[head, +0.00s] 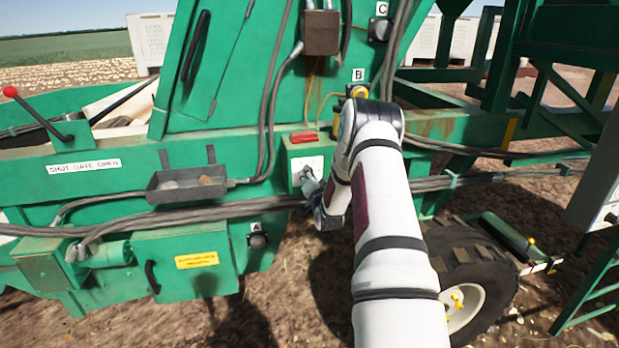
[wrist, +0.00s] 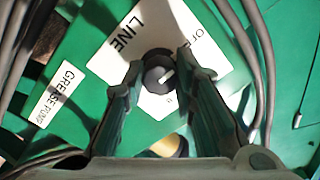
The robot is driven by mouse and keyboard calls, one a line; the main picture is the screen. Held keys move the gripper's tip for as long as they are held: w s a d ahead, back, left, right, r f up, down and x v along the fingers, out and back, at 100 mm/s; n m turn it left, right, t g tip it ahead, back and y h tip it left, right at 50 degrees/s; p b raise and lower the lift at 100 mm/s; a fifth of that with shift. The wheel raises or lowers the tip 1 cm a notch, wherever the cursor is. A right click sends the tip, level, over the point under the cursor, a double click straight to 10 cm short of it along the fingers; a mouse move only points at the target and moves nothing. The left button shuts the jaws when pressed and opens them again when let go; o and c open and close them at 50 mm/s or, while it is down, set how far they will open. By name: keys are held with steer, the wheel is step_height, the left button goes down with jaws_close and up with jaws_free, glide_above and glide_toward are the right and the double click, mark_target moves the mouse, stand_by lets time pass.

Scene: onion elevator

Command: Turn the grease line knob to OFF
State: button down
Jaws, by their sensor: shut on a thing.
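The grease line knob (wrist: 157,80) is a dark round knob with a white pointer mark, on a white plate (wrist: 112,68) lettered "LINE". In the wrist view the pointer slants toward the upper right, on the side of partly hidden lettering that seems to begin "O". My gripper (wrist: 158,70) is shut on the knob, one finger on each side. The fingers hide part of the plate and its lettering. In the head view my gripper (head: 309,181) is at the white plate (head: 303,163) on the green machine, and I cannot make out the knob there.
A "GREASE PUMP" label (wrist: 54,95) is beside the plate. Thick hoses (head: 232,209) run close below, and a grey tray (head: 187,186) is to the left. Dark knobs marked A (head: 258,241) and C (head: 379,29) are apart from it.

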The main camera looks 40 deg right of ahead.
steer(key=shift+f, duration=0.1)
steer(key=c, duration=1.3)
jaws_free()
steer(key=v, duration=1.2)
